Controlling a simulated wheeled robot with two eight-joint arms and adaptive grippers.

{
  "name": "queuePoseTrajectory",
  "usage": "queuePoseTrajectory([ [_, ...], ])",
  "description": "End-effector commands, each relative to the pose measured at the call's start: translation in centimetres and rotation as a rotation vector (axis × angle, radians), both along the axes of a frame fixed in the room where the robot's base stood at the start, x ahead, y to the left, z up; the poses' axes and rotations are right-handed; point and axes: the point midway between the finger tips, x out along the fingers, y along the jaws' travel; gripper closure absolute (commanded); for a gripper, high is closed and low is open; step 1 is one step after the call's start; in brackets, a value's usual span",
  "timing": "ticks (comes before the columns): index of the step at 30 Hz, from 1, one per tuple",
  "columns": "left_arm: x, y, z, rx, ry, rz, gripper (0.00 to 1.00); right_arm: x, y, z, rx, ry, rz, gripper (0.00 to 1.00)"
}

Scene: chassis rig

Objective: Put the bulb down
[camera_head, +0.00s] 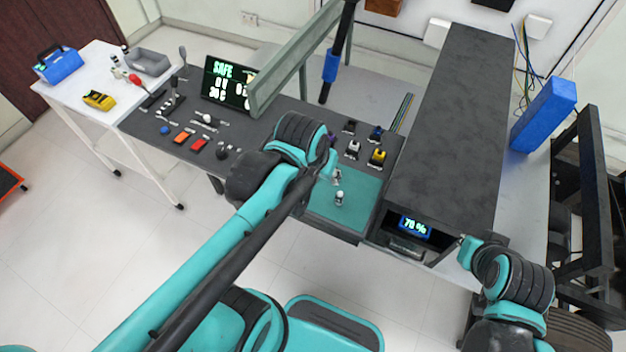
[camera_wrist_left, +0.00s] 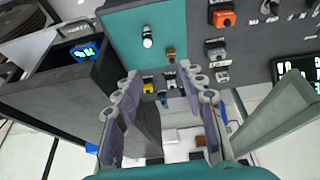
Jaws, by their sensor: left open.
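A small bulb (camera_head: 340,197) with a white top stands on the teal mat (camera_head: 352,222) in the head view. It also shows on the mat in the left wrist view (camera_wrist_left: 147,37). My left gripper (camera_head: 334,172) is at the mat's back left part, just behind the bulb and apart from it. In the left wrist view its fingers (camera_wrist_left: 159,72) are spread with nothing gripped between them. A small brown piece (camera_wrist_left: 170,54) lies near the mat's edge, close to the fingertips. My right gripper (camera_head: 467,248) is by the dark cabinet's front corner; its fingers are not clear.
A dark cabinet (camera_head: 450,120) with a "70 %" display (camera_head: 415,226) stands right of the mat. Several switches and small parts line the dark bench (camera_head: 262,147) left of and behind the mat. A green-grey beam (camera_head: 300,62) rises behind my left gripper. Bare mat surrounds the bulb.

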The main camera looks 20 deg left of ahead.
Motion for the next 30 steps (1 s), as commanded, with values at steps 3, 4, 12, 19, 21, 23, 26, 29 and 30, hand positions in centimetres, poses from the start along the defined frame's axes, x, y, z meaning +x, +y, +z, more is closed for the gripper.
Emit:
queuePoseTrajectory([
  [3, -2.1, 0.8, 0.3, 0.001, -0.11, 0.01, 0.59, 0.0, 0.0, 0.0, 0.0, 0.0, 0.0, 1.0],
  [4, -2.4, 0.9, 0.3, 0.002, -0.134, 0.012, 0.59, 0.0, 0.0, 0.0, 0.0, 0.0, 0.0, 1.0],
  [12, -3.6, 1.4, 0.3, 0.008, -0.234, 0.017, 0.59, 0.0, 0.0, 0.0, 0.0, 0.0, 0.0, 1.0],
  [19, -3.6, 1.4, 0.3, 0.008, -0.235, 0.016, 0.59, 0.0, 0.0, 0.0, 0.0, 0.0, 0.0, 1.0],
  [21, -3.6, 1.4, 0.0, 0.008, -0.235, 0.017, 0.59, 0.0, 0.0, -0.3, 0.0, 0.0, 0.0, 1.0],
  [23, -3.6, 1.4, -0.8, 0.008, -0.234, 0.017, 0.59, 0.0, 0.0, -1.1, 0.0, 0.0, 0.0, 1.0],
  [26, -3.6, 1.4, -2.5, 0.008, -0.234, 0.017, 0.59, 0.0, 0.0, -2.7, 0.0, 0.0, 0.0, 1.0],
  [29, -3.6, 1.4, -2.8, 0.008, -0.234, 0.017, 0.59, 0.0, 0.0, -3.1, 0.0, 0.0, 0.0, 1.0],
  [30, -3.6, 1.4, -2.6, 0.008, -0.234, 0.017, 0.59, 0.0, 0.0, -2.9, 0.0, 0.0, 0.0, 1.0],
])
